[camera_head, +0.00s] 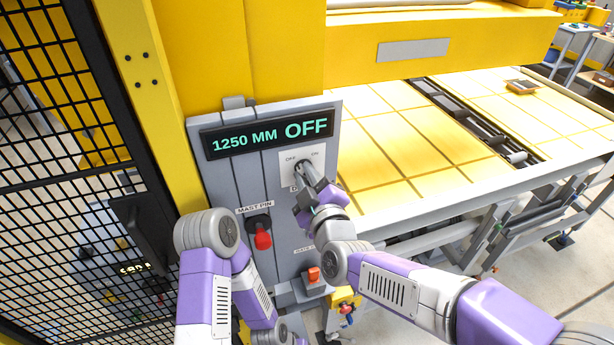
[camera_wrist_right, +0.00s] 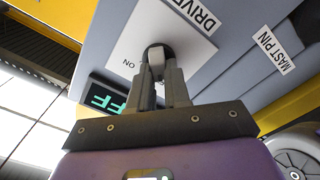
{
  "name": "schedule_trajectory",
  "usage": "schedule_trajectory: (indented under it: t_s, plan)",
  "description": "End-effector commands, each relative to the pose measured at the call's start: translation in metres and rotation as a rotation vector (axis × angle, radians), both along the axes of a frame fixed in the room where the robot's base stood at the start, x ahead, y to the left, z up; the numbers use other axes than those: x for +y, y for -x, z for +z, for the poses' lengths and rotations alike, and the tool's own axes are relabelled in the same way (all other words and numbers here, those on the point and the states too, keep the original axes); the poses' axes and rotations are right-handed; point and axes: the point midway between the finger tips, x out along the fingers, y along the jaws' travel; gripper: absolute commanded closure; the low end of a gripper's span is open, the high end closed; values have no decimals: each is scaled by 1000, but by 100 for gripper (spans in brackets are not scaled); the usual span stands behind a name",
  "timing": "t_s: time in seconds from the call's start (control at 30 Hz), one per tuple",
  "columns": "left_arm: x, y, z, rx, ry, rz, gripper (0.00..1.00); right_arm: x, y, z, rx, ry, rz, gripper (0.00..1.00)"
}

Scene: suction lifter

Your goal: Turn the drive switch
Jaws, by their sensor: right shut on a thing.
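The drive switch (camera_head: 302,166) is a small dark knob on a white plate marked OFF and ON, high on the grey control panel (camera_head: 219,178). My right gripper (camera_head: 308,178) reaches it from the lower right and is shut on it. In the right wrist view the gripper's two grey fingers (camera_wrist_right: 160,76) close on either side of the knob (camera_wrist_right: 157,57), on the white DRIVE plate. The display (camera_head: 265,133) above reads "1250 MM OFF". My left arm stands in front of the panel's lower left; its gripper does not show.
A red-handled mast pin control (camera_head: 262,238) sits below and left of the switch. An orange control (camera_head: 313,274) is lower down. A black mesh guard (camera_head: 60,150) stands at left. A yellow-topped table (camera_head: 440,140) and its frame extend to the right.

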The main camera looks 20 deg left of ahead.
Motion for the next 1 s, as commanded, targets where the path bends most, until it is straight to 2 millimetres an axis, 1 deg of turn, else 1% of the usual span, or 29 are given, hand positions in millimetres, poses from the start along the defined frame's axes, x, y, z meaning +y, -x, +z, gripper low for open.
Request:
schedule_trajectory:
  t_s: [0.03,0.07,0.2,0.47,0.57,0.67,0.9,1.0]
  plan:
    - [0,0,0,0,0,0,34,0,0,-1,0,4,1,100]
    - [0,0,0,0,0,0,34,0,0,-1,0,4,1,78]
    - [0,0,0,0,0,0,34,0,0,-1,0,2,0,57]
    - [0,0,0,0,0,0,34,0,0,0,0,1,1,57]
    - [0,0,-1,0,0,0,34,-3,4,0,-2,0,0,57]
    - [0,0,-3,0,0,0,34,-10,14,1,-2,0,1,57]
    - [0,0,-7,0,0,0,34,-31,46,0,-2,0,1,57]
    - [0,0,-7,0,0,0,34,-37,56,0,0,0,1,57]
